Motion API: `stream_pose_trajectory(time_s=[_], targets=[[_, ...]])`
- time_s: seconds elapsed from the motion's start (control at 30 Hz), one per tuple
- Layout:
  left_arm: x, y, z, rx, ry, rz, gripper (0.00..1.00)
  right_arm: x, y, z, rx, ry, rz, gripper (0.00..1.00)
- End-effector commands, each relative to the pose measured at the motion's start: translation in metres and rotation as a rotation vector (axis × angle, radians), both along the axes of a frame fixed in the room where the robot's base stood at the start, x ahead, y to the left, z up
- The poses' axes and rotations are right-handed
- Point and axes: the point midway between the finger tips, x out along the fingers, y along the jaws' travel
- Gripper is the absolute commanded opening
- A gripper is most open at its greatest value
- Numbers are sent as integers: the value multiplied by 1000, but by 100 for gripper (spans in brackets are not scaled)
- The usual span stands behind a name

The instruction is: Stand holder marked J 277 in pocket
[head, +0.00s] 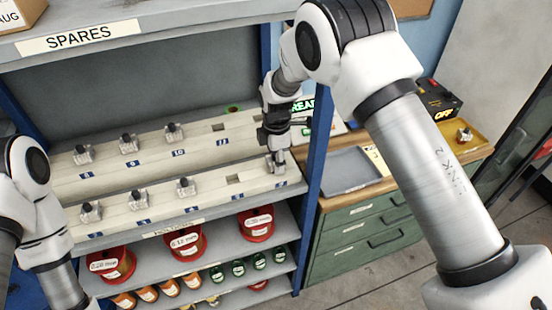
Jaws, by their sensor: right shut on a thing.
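My right gripper (276,146) is shut on a small pale holder (278,165), pointing down at the right end of the front row of the pale rack (205,200). I cannot tell whether the holder is seated in a pocket or just above it, and its marking is not readable. The rack has two stepped rows with blue number labels. Three holders with dark knobs stand in the back row, such as this one (128,144), and three in the front row, such as this one (186,188). Square pockets (218,127) and (233,179) are empty. My left gripper is out of view.
Blue rack posts (318,150) stand close right of my right gripper. The SPARES shelf (130,32) overhangs the rack. Red spools (256,224) sit below. At right, a green cabinet carries a grey tray (345,178) and a yellow tray (486,131) with another holder (464,135).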

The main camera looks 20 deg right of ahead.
Motion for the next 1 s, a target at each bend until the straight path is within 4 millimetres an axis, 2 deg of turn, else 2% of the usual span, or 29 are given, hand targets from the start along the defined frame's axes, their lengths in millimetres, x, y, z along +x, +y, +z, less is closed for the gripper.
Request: stream_pose_trajectory(time_s=[0.3,0.33,0.4,0.77,0.87,1.0], targets=[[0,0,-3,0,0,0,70,0,0,-6,0,-1,0,20],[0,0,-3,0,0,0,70,0,0,-6,0,-2,0,49],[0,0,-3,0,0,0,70,0,0,-6,0,-1,0,73],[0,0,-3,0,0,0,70,0,0,-2,0,-1,0,74],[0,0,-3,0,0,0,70,1,0,12,0,-4,0,74],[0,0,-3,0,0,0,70,1,0,41,0,-4,0,74]])
